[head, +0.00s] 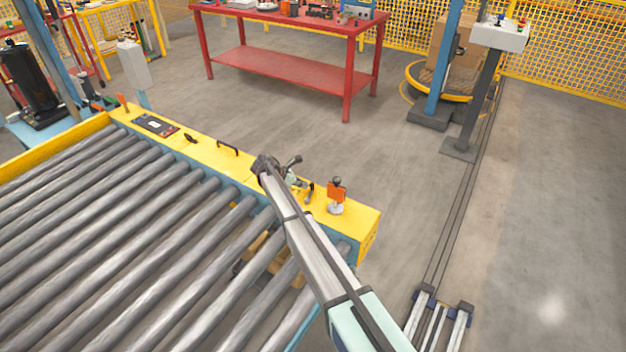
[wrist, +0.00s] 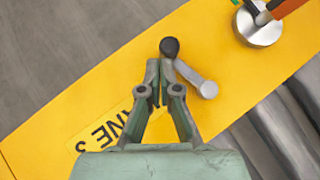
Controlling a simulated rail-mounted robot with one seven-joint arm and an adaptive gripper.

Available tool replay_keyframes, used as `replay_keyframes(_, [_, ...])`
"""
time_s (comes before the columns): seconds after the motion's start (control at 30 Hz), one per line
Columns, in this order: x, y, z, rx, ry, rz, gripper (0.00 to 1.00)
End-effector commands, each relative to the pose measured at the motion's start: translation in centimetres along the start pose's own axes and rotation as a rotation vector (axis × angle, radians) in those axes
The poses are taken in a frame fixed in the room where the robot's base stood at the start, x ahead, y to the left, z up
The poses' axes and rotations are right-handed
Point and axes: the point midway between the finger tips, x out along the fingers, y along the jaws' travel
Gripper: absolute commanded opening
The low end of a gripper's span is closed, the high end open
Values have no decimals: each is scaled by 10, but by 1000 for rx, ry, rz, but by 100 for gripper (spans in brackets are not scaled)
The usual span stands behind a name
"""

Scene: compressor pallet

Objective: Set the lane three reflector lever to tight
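The lane three reflector lever has a dark ball knob (wrist: 169,47) and a grey arm (wrist: 196,80) in the wrist view. It sits on the yellow rail by a black "LANE 3" label (wrist: 100,131), partly covered by my gripper. My gripper (wrist: 160,66) has its fingers drawn close together, with nothing clearly seen between them. Its tips are just below the knob, by the left side of the grey arm; whether they touch is unclear. In the head view my gripper (head: 283,178) is over the rail. An orange reflector (head: 337,190) on a round silver base stands to the right.
The yellow rail (head: 366,222) edges a roller conveyor (head: 120,230). Along it lie a black handle (head: 228,148), a small dark lever (head: 190,138) and a dark panel (head: 155,125). A red table (head: 285,68) stands behind. The floor between is clear.

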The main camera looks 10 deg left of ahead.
Motion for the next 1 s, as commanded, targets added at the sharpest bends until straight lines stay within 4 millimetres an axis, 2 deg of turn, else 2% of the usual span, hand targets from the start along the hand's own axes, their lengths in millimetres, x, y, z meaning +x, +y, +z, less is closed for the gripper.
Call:
replay_keyframes(0.4, [10,-3,10,-1,0,0,0])
replay_keyframes(1.0, [14,-4,13,-1,0,0,0])
